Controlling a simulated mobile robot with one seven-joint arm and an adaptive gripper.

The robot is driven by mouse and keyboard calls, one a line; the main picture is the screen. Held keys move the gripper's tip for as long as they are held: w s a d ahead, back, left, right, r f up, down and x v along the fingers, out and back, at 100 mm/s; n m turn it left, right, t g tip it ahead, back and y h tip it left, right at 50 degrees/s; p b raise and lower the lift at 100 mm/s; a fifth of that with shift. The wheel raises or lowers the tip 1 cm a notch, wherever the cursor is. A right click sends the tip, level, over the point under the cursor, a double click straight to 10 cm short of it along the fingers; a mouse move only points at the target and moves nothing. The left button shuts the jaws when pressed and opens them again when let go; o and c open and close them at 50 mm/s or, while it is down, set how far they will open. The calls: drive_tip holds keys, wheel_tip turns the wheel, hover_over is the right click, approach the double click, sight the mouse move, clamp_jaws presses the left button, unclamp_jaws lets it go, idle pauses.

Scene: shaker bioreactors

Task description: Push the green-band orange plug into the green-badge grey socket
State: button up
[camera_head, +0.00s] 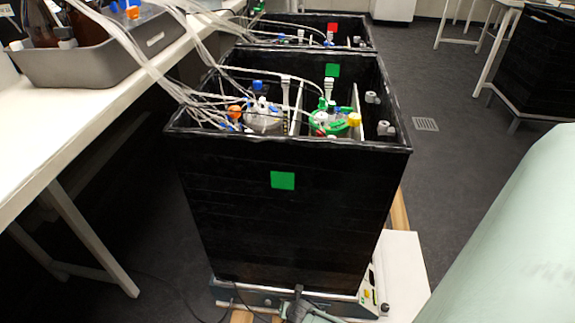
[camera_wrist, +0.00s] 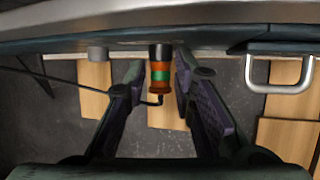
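In the wrist view the orange plug (camera_wrist: 160,75) with a green band and a black front end lies between the fingers of my gripper (camera_wrist: 159,68). The fingers are open, with a narrow gap on each side of the plug. The black end reaches the edge of the shaker base; I cannot tell whether it sits in a socket. A small grey cylindrical socket (camera_wrist: 97,53) shows on that edge, left of the plug. No green badge is readable there. In the head view my gripper (camera_head: 298,308) is low at the front of the shaker base; the plug cannot be made out.
A black box (camera_head: 285,225) with a green square stands on the shaker base (camera_head: 250,296). A metal handle (camera_wrist: 278,85) is right of my fingers. A thin black cable (camera_wrist: 75,83) runs from the left toward the plug. A white bench (camera_head: 60,125) stands left.

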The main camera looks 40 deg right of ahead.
drive_tip(key=o, duration=0.3)
drive_tip(key=shift+o, duration=0.2)
drive_tip(key=p+v, duration=1)
drive_tip(key=v, duration=0.1)
drive_tip(key=shift+p, duration=0.3)
